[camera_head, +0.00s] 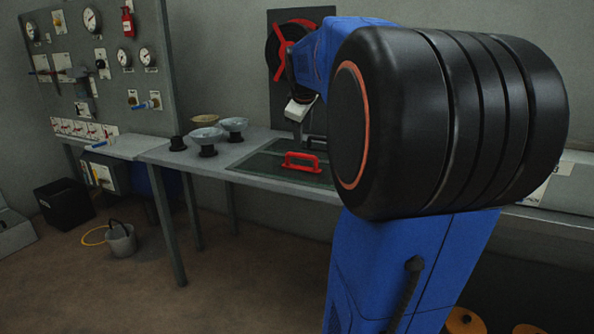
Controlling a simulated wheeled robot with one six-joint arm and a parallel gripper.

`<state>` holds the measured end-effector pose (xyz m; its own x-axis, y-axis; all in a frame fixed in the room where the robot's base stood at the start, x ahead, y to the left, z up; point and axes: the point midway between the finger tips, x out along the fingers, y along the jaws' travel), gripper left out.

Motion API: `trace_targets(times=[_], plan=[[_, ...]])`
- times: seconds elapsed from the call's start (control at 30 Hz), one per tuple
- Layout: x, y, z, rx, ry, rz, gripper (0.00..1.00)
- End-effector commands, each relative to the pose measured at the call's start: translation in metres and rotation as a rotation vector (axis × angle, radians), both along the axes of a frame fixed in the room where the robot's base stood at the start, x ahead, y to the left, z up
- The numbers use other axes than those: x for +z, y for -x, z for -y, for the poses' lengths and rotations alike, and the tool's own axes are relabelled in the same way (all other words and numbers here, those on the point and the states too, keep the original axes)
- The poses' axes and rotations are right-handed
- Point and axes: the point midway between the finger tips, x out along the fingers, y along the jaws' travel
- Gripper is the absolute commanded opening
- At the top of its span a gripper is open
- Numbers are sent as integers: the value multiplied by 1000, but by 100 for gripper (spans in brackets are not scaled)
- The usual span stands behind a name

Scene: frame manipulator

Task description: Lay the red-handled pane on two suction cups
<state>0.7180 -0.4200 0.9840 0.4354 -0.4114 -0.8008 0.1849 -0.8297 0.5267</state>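The pane (255,167) is a dark flat sheet lying on the grey bench, with a red handle (303,163) on top. To its left stand what look like the suction cups: two pale, dish-topped pieces on black bases, one in front (206,137) and one behind to the right (235,127). My gripper (298,130) is above and behind the red handle, apart from it as far as I can see. It is small and partly hidden by my arm, and its finger opening cannot be made out. My arm also covers the pane's right side.
A short black piece (177,143) and a tan-topped piece (205,119) stand near the cups. A dark panel with a red-spoked wheel (284,47) rises behind the bench. A gauge board (97,65) is at left.

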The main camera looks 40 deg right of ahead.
Motion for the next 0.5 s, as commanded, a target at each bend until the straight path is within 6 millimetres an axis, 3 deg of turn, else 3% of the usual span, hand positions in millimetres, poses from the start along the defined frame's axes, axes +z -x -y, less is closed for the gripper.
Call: trace_targets(times=[0.5], plan=[[-72,-39,35,0,-3,-2,38]])
